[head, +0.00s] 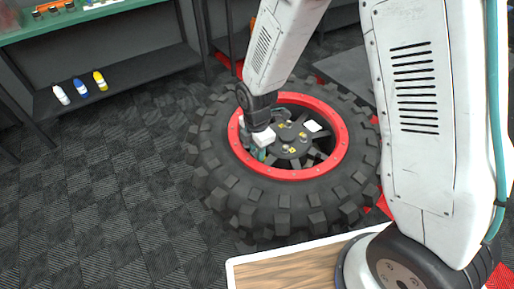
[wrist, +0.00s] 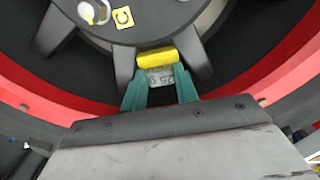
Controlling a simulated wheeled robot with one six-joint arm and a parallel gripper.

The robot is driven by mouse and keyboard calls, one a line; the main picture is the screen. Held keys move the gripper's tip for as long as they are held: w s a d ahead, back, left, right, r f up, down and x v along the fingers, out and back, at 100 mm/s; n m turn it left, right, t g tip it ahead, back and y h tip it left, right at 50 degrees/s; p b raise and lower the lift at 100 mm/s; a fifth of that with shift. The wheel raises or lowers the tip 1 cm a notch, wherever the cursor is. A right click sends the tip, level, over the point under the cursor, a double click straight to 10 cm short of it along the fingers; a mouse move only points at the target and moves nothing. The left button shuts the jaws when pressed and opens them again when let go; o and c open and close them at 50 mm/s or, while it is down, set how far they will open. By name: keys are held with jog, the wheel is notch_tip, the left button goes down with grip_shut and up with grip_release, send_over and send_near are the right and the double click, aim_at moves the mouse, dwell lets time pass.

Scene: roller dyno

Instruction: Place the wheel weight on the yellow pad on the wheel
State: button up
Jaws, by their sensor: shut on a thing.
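The wheel (head: 225,185) lies flat on the floor, with a black knobbly tyre and a red rim (head: 338,145). My gripper (head: 260,154) reaches down inside the rim, on its left side. In the wrist view, my gripper's teal fingers (wrist: 160,88) are shut on a small grey wheel weight (wrist: 161,77) with markings on its face. A yellow block-like pad (wrist: 155,57) lies just beyond the weight, by a dark spoke. The two look close together; I cannot tell whether they touch. The weight is hidden in the head view.
A shelf (head: 125,75) with several bottles stands at the upper left. A wood-topped surface (head: 290,268) is in front. Floor at left is clear.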

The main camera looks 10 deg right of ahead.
jog(key=o, duration=1)
jog(key=s+d+r+m, duration=0.2)
jog(key=r, duration=0.8)
jog(key=s+d+r+m, duration=0.1)
jog(key=d+r+m, duration=0.2)
jog(key=r, duration=0.6)
jog(key=s+d+r+m, duration=0.3)
jog(key=s+m, duration=0.3)
jog(key=s+d+r+m, duration=0.4)
jog(key=s+m, duration=0.1)
jog(key=s, duration=0.2)
jog(key=s+d+r+m+t, duration=0.1)
jog(key=s+d+r+m, duration=0.2)
jog(key=s+m, duration=0.3)
jog(key=shift+s+d+r+m, duration=0.3)
jog(key=shift+s+d+r, duration=0.1)
jog(key=shift+d, duration=0.25)
